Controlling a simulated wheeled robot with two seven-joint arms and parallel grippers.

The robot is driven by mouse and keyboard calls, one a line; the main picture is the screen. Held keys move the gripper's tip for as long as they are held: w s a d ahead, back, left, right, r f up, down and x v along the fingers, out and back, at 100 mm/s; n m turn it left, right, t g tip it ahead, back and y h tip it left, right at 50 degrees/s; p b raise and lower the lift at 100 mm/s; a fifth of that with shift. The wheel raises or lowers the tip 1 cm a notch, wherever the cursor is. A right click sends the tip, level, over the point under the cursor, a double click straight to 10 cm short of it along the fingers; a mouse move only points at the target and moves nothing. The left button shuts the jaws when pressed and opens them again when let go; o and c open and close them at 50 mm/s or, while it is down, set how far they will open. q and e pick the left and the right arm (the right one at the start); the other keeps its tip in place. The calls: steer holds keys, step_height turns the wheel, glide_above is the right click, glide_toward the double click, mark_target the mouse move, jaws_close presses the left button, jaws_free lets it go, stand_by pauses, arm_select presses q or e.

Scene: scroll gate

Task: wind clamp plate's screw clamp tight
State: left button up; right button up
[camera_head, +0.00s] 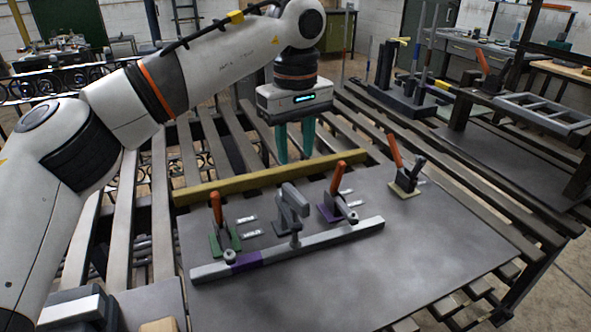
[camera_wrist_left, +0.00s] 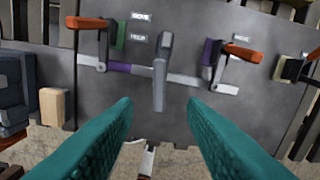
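The clamp plate (camera_head: 420,250) is a dark grey sheet on a slatted bench. Its screw clamp (camera_head: 291,207) seems to be the grey arched one in the middle, its foot over a grey bar (camera_head: 330,239) with a purple band. It also shows in the left wrist view (camera_wrist_left: 161,70), between and beyond the fingertips. My left gripper (camera_head: 295,161) is above the bench behind the plate, with teal fingers pointing down, apart and empty. It is also seen in the left wrist view (camera_wrist_left: 159,105). It touches no clamp. How tight the screw is, I cannot tell. My right gripper is not in view.
Orange-handled clamps stand on either side: a green-based one (camera_head: 219,232) left and a purple-based one (camera_head: 334,206) right. Another clamp (camera_head: 405,178) stands farther right. A yellow beam (camera_head: 270,178) lies along the plate's back edge. The plate's front right is clear.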

arm_select(q)
steer(key=shift+r, duration=0.95)
